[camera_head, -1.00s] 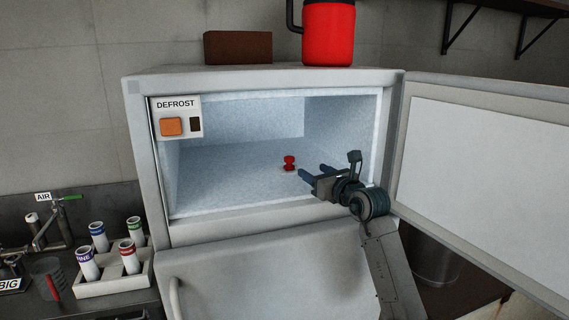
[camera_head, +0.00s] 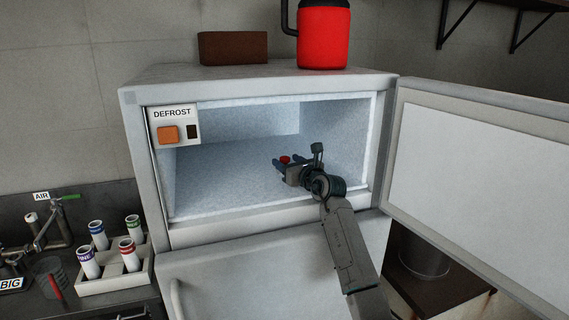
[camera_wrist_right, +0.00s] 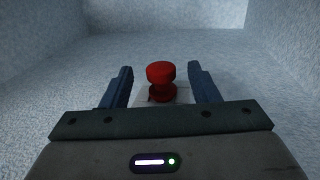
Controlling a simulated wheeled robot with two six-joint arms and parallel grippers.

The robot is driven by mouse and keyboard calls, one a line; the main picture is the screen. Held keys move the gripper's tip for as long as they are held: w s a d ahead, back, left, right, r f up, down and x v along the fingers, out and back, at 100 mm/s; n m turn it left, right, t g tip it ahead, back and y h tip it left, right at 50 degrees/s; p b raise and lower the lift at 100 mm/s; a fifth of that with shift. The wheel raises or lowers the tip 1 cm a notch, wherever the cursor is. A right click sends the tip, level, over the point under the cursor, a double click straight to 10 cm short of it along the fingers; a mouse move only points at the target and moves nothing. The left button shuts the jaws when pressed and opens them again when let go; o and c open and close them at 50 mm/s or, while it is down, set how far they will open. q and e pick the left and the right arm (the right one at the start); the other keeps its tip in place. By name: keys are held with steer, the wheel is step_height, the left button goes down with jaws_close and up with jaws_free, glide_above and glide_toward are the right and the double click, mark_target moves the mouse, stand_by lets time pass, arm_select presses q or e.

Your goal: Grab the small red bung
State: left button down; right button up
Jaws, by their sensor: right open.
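The small red bung (camera_head: 285,159) stands upright on the frosty floor of the open freezer compartment, mostly hidden behind my right gripper in the head view. In the right wrist view the bung (camera_wrist_right: 160,76) has a rounded top and a narrower waist. My right gripper (camera_head: 289,161) reaches into the compartment and is open. In the right wrist view its two blue fingers (camera_wrist_right: 160,85) stand on either side of the bung, with a gap on each side. A pale patch lies under the bung. My left gripper is not in view.
The freezer's frosted walls (camera_head: 345,125) enclose the space around the gripper. Its door (camera_head: 480,170) stands open at the right. A DEFROST panel (camera_head: 174,126) sits at the opening's upper left. A red jug (camera_head: 324,38) and brown block (camera_head: 233,47) stand on top.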

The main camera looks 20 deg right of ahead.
steer(key=c, duration=1)
steer(key=shift+r, duration=0.1)
steer(key=shift+c, duration=0.2)
